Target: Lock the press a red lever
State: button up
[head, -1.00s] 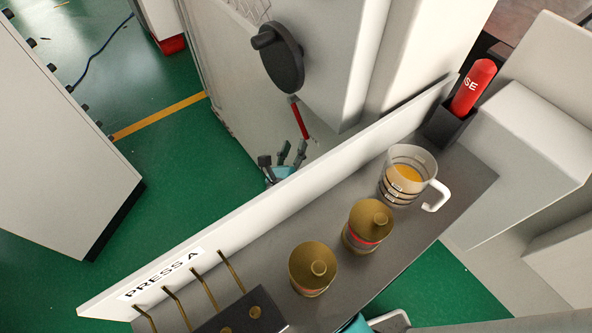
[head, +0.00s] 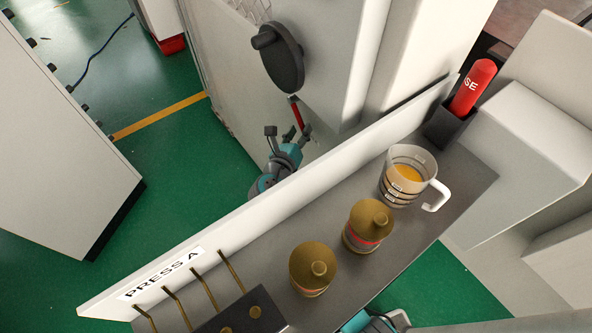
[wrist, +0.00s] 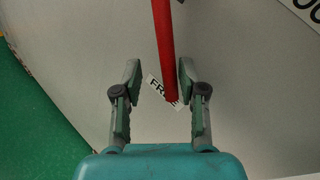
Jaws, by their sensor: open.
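The red lever (head: 296,113) hangs from under the black round hub (head: 282,60) on the pale press body. In the wrist view the red lever (wrist: 163,50) comes down from the top edge, and its lower end shows between my fingers, nearer the right one. My gripper (head: 288,131) is open just below the lever, behind the white panel; in the wrist view my gripper (wrist: 157,85) holds nothing. A small label (wrist: 158,88) reading "FR", partly covered by the lever, is on the pale surface behind.
The white panel marked PRESS A (head: 165,272) stands in front of my arm. Its shelf carries a jug (head: 408,178), two brass-topped containers (head: 368,226) and a red cylinder in a dark holder (head: 473,88). Green floor (head: 185,165) is open to the left.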

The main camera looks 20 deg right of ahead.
jog(key=shift+w+d+f, duration=0.15)
jog(key=shift+w+d, duration=0.15)
jog(key=shift+w, duration=0.15)
jog(key=s+a+m+t, duration=0.1)
jog(key=s+a+m, duration=0.1)
jog(key=s+a, duration=0.5)
jog(key=d+f+m+g+y, duration=0.2)
jog(key=d+f+m+y, duration=0.1)
jog(key=f+m+y, duration=0.4)
jog(key=shift+w+d+f+m, duration=0.15)
jog(key=shift+d+f+m, duration=0.25)
jog(key=shift+f+m, duration=1.75)
jog(key=shift+r+m, duration=0.65)
